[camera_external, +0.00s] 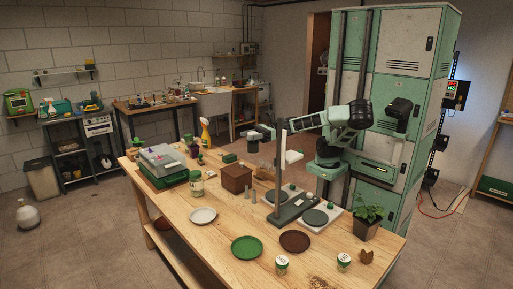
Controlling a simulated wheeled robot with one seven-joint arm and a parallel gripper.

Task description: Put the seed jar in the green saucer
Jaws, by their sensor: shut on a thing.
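The green saucer (247,247) lies empty near the front edge of the wooden table. Small jars with white labels stand near it: one jar (282,264) at the front edge and another jar (343,262) farther right. A larger jar (197,183) with a pale label stands farther back on the left. I cannot tell from their labels which holds seeds. My gripper (253,146) is above the far part of the table, well beyond the green saucer. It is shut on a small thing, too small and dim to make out.
A brown saucer (295,241) and a white saucer (203,215) flank the green one. A wooden box (237,179), a grey stand (291,206) with an upright post and a potted plant (368,219) are obstacles. Trays (165,167) fill the left end.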

